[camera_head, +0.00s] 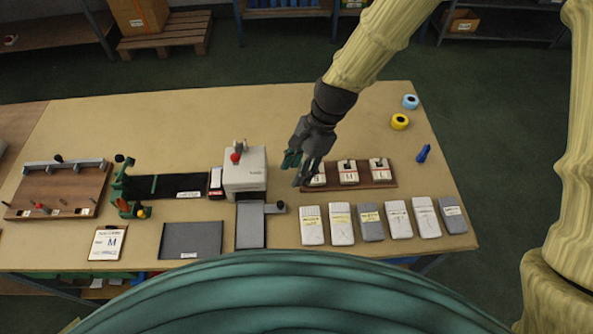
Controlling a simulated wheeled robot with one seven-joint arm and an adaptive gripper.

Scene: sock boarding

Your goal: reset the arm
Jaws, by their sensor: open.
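My gripper (299,170) hangs over the table (200,120), pointing down, with its dark fingers apart and nothing between them. It is above the left end of a wooden rack (378,184) that carries labelled white blocks. It hides part of the leftmost block; I cannot tell whether it touches it. My arm comes down from the upper right. A row of several white and grey labelled packs (341,224) lies along the front right of the table. A card marked M (108,243) lies at the front left.
A white machine with a red knob (245,173) stands left of my gripper. A green-ended fixture (165,187) and a wooden peg board (62,190) stand further left. Tape rolls (400,121) and a blue tool (423,153) lie right. The table's back middle is clear.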

